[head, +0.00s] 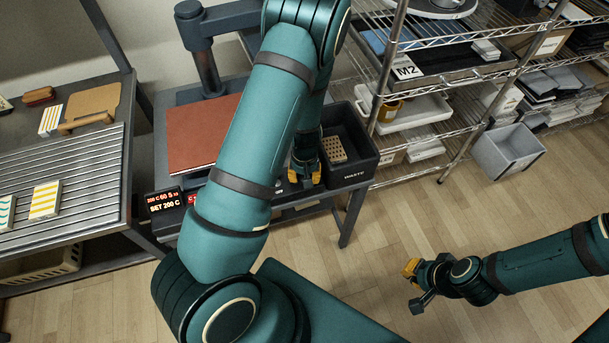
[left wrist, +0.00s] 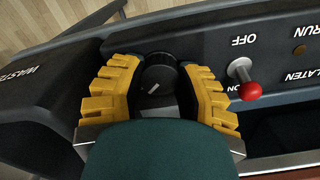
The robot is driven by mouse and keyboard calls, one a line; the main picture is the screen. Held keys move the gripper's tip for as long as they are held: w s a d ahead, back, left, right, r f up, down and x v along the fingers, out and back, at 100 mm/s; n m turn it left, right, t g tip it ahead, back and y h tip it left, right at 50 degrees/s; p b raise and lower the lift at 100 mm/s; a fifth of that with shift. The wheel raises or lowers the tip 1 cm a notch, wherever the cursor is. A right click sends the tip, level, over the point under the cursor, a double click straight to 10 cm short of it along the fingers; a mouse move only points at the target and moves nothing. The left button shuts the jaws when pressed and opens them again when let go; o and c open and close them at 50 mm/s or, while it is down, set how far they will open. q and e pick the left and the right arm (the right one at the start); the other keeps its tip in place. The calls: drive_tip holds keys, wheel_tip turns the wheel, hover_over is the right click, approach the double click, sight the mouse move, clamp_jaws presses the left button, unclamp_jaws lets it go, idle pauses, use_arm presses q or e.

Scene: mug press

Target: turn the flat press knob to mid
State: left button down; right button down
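The flat press knob (left wrist: 158,78) is a dark round knob with a white pointer line, on the press's dark front panel. The line slants up to the right in the left wrist view. My left gripper (left wrist: 161,72) has its yellow fingers on either side of the knob, very close to it; I cannot tell whether they touch it. In the head view my left gripper (head: 304,174) is at the front right of the press, and the knob is hidden there. My right gripper (head: 413,288) is open and empty above the floor. No mid mark is readable.
A toggle with a red tip (left wrist: 249,91) stands right of the knob, between OFF and ON. The waste bin (head: 350,178) is just right of my left gripper. The press's brown platen (head: 203,130) and lit display (head: 165,201) are at left. A wire shelf (head: 455,75) stands behind.

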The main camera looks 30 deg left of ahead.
use_arm(q)
drive_tip(key=shift+n, duration=0.4)
drive_tip(key=n+p, duration=0.1)
drive_tip(key=n, duration=0.1)
drive_tip(key=shift+r+n+p, duration=0.1)
drive_tip(key=shift+n+p, duration=0.3)
drive_tip(key=n+p, duration=0.1)
drive_tip(key=n, duration=0.2)
drive_tip(key=shift+n+p, duration=0.65)
drive_tip(key=shift+n, duration=0.95)
drive_tip(key=c, duration=0.6)
unclamp_jaws()
drive_tip(key=shift+o, duration=0.2)
